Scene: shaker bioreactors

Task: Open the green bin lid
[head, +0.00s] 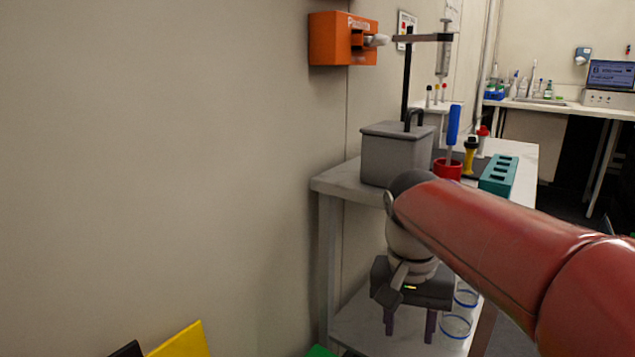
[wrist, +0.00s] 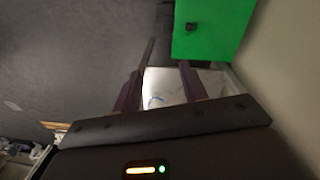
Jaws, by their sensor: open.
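In the head view only a small green corner (head: 320,352) shows at the bottom edge; the rest is out of frame. My gripper (head: 410,327) points down in front of the table, with its two purple fingers apart and nothing between them. In the wrist view my gripper (wrist: 161,68) has its right fingertip just below the green panel in the picture. I cannot tell the distance to the knob.
A white table (head: 345,178) with a lower shelf (head: 360,320) holding glassware (head: 456,326) stands close to my gripper. A grey box (head: 390,155) sits on its top. A yellow bin lid (head: 182,342) and a black one (head: 128,350) are at lower left, by the wall.

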